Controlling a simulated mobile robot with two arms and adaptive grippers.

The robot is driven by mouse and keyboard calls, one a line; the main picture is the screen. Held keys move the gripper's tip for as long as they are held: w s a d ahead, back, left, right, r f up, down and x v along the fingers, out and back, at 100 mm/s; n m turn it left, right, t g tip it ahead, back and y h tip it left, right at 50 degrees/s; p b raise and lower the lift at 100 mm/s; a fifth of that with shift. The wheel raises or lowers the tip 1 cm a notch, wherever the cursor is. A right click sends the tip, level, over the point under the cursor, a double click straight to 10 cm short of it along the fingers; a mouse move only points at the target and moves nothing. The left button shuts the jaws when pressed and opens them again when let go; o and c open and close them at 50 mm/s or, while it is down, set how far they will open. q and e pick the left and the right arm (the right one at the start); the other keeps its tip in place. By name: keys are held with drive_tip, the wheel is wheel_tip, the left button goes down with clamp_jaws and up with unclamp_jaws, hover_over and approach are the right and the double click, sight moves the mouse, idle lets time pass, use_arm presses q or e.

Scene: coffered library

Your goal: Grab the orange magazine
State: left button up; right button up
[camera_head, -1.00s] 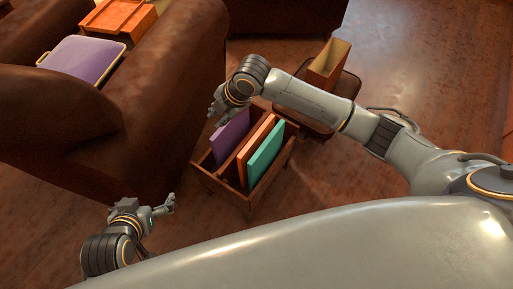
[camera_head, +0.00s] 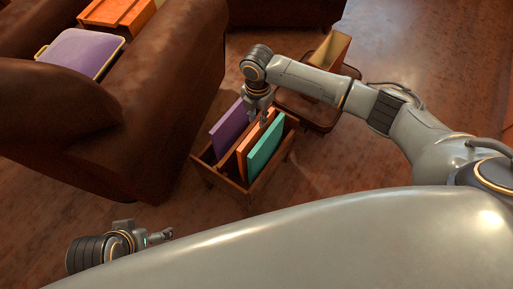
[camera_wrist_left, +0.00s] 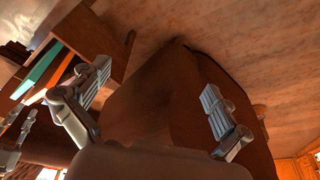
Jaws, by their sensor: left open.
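The orange magazine (camera_head: 246,146) stands upright in a wooden rack (camera_head: 228,191) on the floor, between a purple magazine (camera_head: 229,127) and a teal one (camera_head: 265,150). My right gripper (camera_head: 258,117) points down at the far top end of the orange magazine, with its fingers apart. I cannot tell whether they touch it. My left gripper (camera_head: 165,236) is open and empty, low at the left, apart from the rack. In the left wrist view its fingers (camera_wrist_left: 152,108) are spread wide, with the teal magazine (camera_wrist_left: 42,70) at upper left.
A brown leather sofa (camera_head: 165,85) stands left of the rack, with a purple tray-like item (camera_head: 76,53) and an orange box (camera_head: 118,12) beyond. A small dark table (camera_head: 306,110) behind the rack bears an open wooden holder (camera_head: 330,52). Floor right of the rack is clear.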

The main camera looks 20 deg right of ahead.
sight(257, 128)
drive_tip(key=shift+f, duration=0.3)
wheel_tip(257, 128, down, 4)
drive_tip(key=shift+a+f+b, duration=0.15)
drive_tip(key=shift+b, duration=0.9)
drive_tip(key=shift+f, duration=0.15)
use_arm(q)
drive_tip(key=w+d+r+t, duration=0.1)
drive_tip(key=w+t, duration=0.1)
drive_tip(key=w, duration=0.2)
drive_tip(key=w+d+r+t+h, duration=0.1)
drive_tip(key=w+d+r+t, duration=0.1)
drive_tip(key=w, duration=0.3)
drive_tip(key=shift+t, duration=0.6)
drive_tip(key=shift+w+r, duration=0.1)
use_arm(e)
clamp_jaws()
